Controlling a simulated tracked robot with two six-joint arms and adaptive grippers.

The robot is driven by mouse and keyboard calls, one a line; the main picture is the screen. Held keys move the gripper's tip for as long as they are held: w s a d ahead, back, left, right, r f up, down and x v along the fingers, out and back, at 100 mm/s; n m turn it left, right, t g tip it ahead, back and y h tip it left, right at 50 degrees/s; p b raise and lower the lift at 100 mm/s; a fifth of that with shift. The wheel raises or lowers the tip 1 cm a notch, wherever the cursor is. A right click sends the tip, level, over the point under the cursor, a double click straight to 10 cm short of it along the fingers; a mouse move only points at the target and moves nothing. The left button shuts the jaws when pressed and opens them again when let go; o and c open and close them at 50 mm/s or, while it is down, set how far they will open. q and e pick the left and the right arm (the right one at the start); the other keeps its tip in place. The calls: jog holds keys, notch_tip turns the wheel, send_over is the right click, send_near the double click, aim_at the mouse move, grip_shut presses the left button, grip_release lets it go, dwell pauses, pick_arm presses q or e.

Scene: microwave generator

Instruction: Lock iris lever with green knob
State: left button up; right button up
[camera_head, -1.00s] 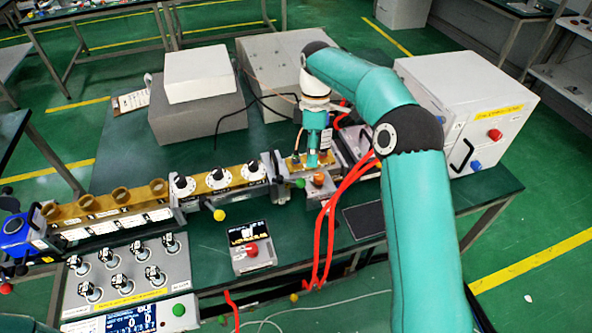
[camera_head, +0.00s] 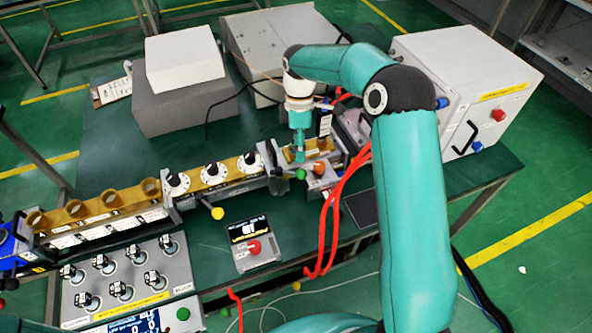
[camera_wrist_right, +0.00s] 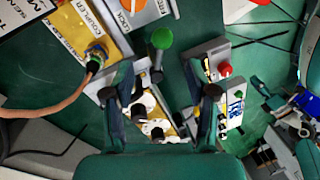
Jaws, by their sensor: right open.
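The lever with the green knob (camera_head: 301,174) stands at the right end of the waveguide row in the head view. In the right wrist view the round green knob (camera_wrist_right: 162,38) sits on a thin stem, just beyond my fingertips and roughly midway between them. My right gripper (camera_wrist_right: 159,70) is open and empty, with one finger on either side of the line to the knob. In the head view my right gripper (camera_head: 299,152) points down, just behind the knob. I cannot tell any contact. My left gripper is not identifiable in either view.
A yellow knob (camera_head: 217,213) and an orange knob (camera_head: 319,169) are nearby. Red cables (camera_head: 327,225) hang to the right. A coupler block (camera_wrist_right: 75,30) lies at left in the wrist view.

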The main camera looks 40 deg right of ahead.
aim_at(300, 170)
pick_arm(q)
notch_tip(300, 170, down, 6)
jog(key=b, duration=0.5)
jog(key=shift+s+r, duration=0.1)
pick_arm(e)
jog(key=f, duration=0.2)
jog(key=s+f, duration=0.1)
jog(key=f, duration=0.4)
jog(key=shift+s+a+f, duration=0.2)
jog(key=shift+a+f, duration=0.15)
jog(key=shift+f, duration=0.05)
grip_shut()
